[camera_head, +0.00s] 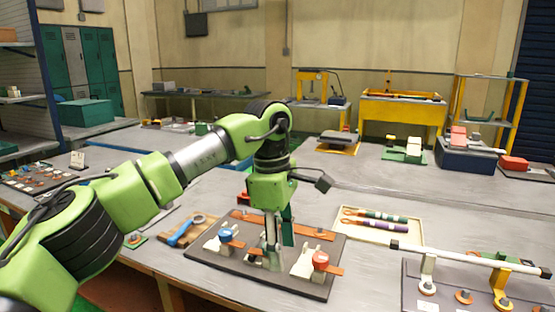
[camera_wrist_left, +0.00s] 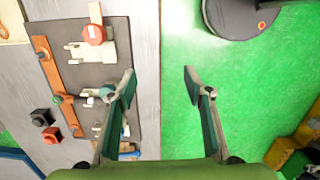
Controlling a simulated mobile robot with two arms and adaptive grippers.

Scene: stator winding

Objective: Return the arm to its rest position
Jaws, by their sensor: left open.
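My left arm (camera_head: 160,180) is green and reaches in from the left over the workbench in the head view. My left gripper (camera_head: 272,240) points down over the dark fixture board (camera_head: 310,288). In the left wrist view my left gripper (camera_wrist_left: 158,82) is open, its two fingers wide apart with nothing between them. The gap lies over the front edge of the bench and the green floor (camera_wrist_left: 230,100). The board also shows in the wrist view (camera_wrist_left: 115,45), left of the fingers and partly behind one. My right gripper is not in view.
The board carries a blue-topped clamp (camera_head: 226,235), a red-topped clamp (camera_head: 320,259) and orange strips. A tray (camera_head: 412,241) with screwdriver-like tools lies behind it. A white bar (camera_head: 455,256) on posts stands at the right.

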